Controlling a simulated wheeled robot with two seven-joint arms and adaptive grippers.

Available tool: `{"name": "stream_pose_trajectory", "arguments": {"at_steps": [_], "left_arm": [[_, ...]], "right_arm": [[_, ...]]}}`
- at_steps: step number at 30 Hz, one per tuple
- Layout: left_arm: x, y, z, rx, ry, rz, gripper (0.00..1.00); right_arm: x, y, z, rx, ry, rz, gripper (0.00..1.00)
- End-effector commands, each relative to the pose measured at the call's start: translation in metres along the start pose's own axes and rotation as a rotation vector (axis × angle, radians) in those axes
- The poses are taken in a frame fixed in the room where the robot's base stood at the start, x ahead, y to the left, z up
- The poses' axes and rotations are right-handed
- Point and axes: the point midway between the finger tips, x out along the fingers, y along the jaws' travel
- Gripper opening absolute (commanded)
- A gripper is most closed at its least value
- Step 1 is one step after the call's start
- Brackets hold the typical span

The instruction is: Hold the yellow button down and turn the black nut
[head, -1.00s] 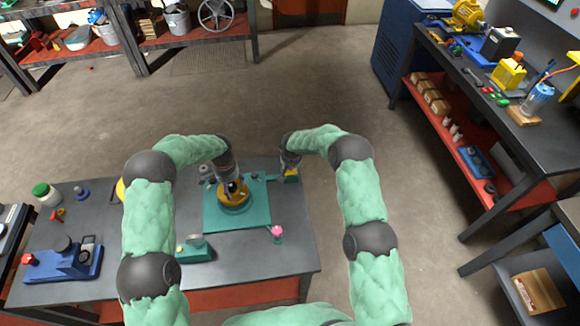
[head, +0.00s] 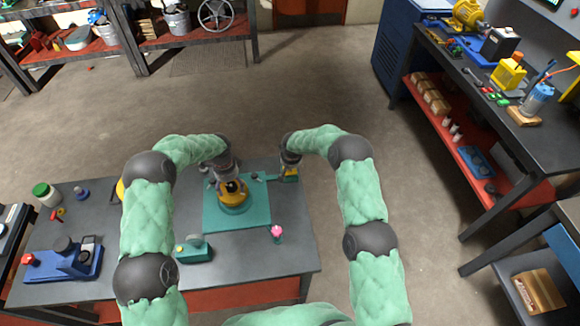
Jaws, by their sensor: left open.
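A teal plate (head: 258,214) lies on the grey table and carries a round teal mount with a yellow part (head: 233,198) on it. The black nut (head: 232,187) shows as a small dark spot on top of the yellow part. My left gripper (head: 231,184) is open, pointing down right at the nut; whether its fingers touch it is hard to see. A small teal block with a yellow piece (head: 290,178), probably the yellow button, sits at the table's far right. My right gripper (head: 290,170) is just above it, its fingertips too small to read.
A teal box with a yellow spot (head: 195,252) and a pink-topped piece (head: 277,233) stand nearer me. A blue device (head: 64,262) and a green-lidded jar (head: 46,195) are at the left. The front right tabletop is clear.

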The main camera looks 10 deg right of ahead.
Motion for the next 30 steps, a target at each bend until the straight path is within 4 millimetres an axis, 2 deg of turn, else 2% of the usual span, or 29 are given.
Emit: {"name": "stream_pose_trajectory", "arguments": {"at_steps": [15,30], "left_arm": [[0.0002,-0.0006,0.0007,0.548,0.000,0.000,0.78],[-0.0015,-0.0006,0.0007,0.586,0.000,0.000,0.78]], "right_arm": [[0.0024,-0.0007,0.0035,-0.001,-0.007,0.000,0.00],[0.0022,-0.0007,0.0033,-0.001,-0.006,0.000,0.00]]}}
